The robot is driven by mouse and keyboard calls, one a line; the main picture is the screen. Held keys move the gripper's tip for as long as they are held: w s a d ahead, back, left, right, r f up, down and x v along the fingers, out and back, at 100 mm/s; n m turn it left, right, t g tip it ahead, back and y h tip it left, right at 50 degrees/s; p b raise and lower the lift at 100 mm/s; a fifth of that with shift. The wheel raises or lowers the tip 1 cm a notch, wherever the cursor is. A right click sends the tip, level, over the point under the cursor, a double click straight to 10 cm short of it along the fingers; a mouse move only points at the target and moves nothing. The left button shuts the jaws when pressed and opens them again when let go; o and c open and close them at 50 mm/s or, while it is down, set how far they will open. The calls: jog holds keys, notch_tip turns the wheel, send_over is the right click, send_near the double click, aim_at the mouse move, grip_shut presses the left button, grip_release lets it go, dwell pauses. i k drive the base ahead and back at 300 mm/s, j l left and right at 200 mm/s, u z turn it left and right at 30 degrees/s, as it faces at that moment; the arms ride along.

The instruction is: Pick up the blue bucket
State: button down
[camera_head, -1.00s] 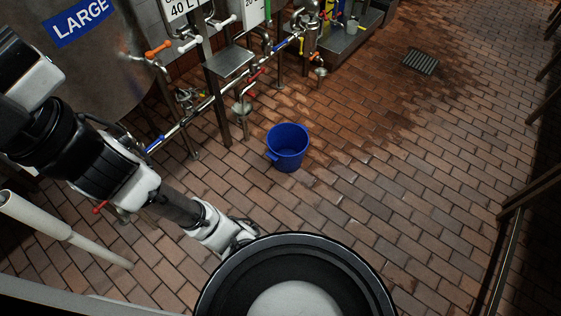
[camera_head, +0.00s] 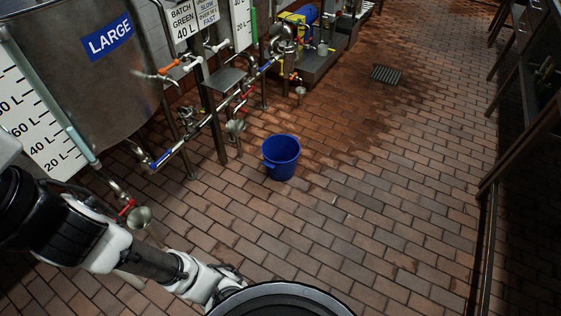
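The blue bucket (camera_head: 281,158) stands upright on the brick floor near the middle of the head view. Its open top shows and its inside looks empty. A handle tab sticks out at its lower left rim. My arm comes in from the left edge. My gripper (camera_head: 226,284) is at the bottom of the view, below and left of the bucket and clear of it. Its fingers are partly hidden by the round black part of my own body, so its opening cannot be made out.
A large steel tank (camera_head: 85,60) stands at the upper left. Pipes with coloured valve handles run beside it, with a metal funnel (camera_head: 141,216) at lower left. A floor drain (camera_head: 386,75) lies at the upper right. Dark rails (camera_head: 487,240) stand along the right. The brick floor around the bucket is clear.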

aim_at(280, 153)
jog(key=i+j+z, duration=0.1)
jog(key=i, duration=0.4)
jog(key=i+j+z, duration=0.1)
jog(key=i+j, duration=0.2)
jog(key=i, duration=0.15)
jog(key=i+j+z, duration=0.1)
jog(key=i+j, duration=0.2)
jog(key=i, duration=0.15)
jog(key=i+j+z, duration=0.1)
jog(key=i+j, duration=0.2)
jog(key=i, duration=0.15)
